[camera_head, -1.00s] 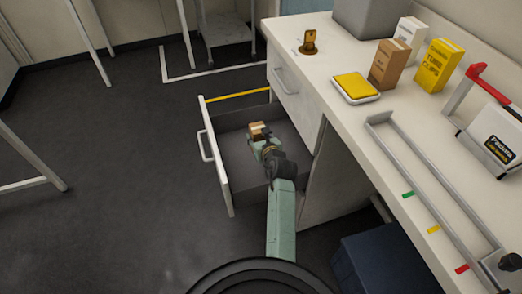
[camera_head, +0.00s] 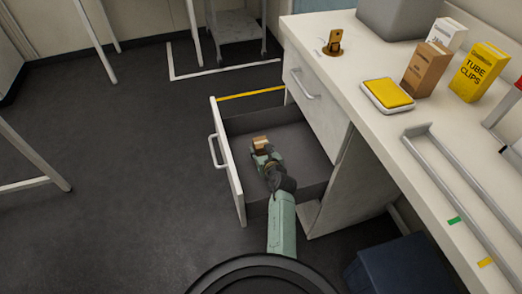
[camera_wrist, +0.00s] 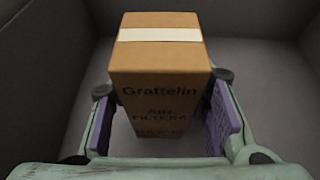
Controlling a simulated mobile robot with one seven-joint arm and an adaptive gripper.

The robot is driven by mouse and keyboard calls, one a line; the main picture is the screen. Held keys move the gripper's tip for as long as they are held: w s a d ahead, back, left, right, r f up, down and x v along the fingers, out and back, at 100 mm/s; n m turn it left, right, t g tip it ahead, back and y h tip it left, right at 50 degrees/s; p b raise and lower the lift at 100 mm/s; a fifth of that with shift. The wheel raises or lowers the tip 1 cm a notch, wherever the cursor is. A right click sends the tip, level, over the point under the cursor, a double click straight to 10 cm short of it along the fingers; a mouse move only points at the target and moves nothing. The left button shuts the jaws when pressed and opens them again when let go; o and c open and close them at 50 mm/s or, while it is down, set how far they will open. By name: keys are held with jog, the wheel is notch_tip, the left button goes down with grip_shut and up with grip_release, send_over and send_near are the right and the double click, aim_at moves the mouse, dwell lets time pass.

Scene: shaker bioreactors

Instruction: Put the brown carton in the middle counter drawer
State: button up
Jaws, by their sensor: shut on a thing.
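A brown carton (camera_wrist: 160,80) with a pale tape strip and the word "Grattelin" stands upright between the pads of my gripper (camera_wrist: 170,125) in the wrist view. My gripper is shut on it. In the head view, my gripper (camera_head: 265,158) reaches down into the open counter drawer (camera_head: 230,165), with the carton (camera_head: 261,143) at its tip. Grey drawer walls surround the carton in the wrist view. I cannot tell whether the carton's base touches the drawer floor. A closed drawer (camera_head: 318,98) sits above the open one.
On the counter (camera_head: 370,118) stand another brown carton (camera_head: 424,70), a yellow tube clips box (camera_head: 478,72), a white box (camera_head: 446,34), a yellow-topped tray (camera_head: 388,94) and a metal rail (camera_head: 450,180). A dark blue bin (camera_head: 405,268) stands below.

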jog(key=shift+f, duration=0.1)
jog(key=o, duration=1.3)
jog(key=shift+c, duration=0.2)
